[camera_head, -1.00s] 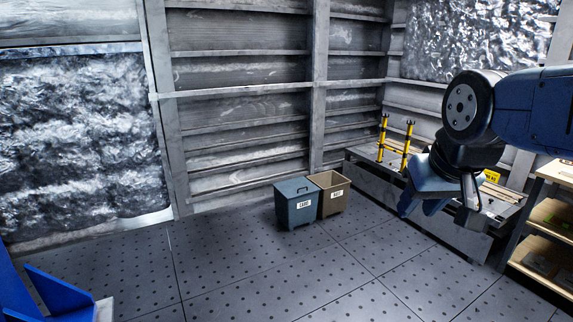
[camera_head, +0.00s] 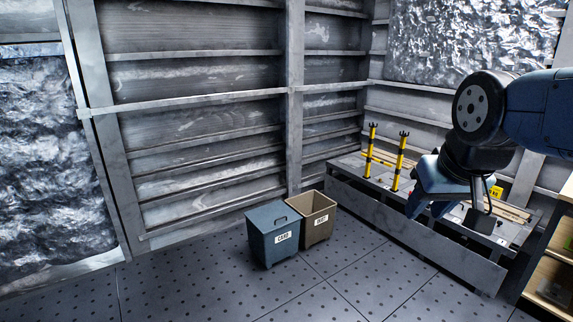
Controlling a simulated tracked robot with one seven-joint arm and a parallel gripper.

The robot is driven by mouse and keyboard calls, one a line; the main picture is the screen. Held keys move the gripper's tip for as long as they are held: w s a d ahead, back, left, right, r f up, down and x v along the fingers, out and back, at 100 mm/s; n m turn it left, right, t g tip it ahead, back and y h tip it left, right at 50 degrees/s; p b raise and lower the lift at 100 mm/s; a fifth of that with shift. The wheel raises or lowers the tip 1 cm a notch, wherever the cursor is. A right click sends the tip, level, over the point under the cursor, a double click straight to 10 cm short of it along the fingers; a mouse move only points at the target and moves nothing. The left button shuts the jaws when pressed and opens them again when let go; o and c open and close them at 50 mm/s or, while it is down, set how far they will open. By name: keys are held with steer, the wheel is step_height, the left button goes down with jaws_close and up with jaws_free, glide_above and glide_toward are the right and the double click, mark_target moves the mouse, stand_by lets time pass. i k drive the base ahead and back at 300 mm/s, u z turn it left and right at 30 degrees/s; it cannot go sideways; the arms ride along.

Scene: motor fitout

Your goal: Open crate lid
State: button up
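A blue-grey crate (camera_head: 271,248) stands on the floor near the middle of the view. Its flat lid (camera_head: 268,220) lies shut on top, with a dark handle (camera_head: 280,221) on it. A white label is on its front. My gripper (camera_head: 428,210) hangs at the right, in the air in front of a low bench and well apart from the crate. I see its dark blue body from the side; whether its fingers are open or shut is not clear. No held object is visible.
A brown open-topped bin (camera_head: 319,232) stands beside the crate on its right. The low metal bench (camera_head: 400,228) carries yellow posts (camera_head: 398,162) and planks. Wooden shelves (camera_head: 552,275) are at the right edge. The perforated floor (camera_head: 205,285) in front of the crate is clear.

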mark_target(269, 217)
steer(key=i, duration=1.3)
steer(key=u, duration=0.35)
steer(key=i, duration=1.5)
steer(key=u, duration=0.2)
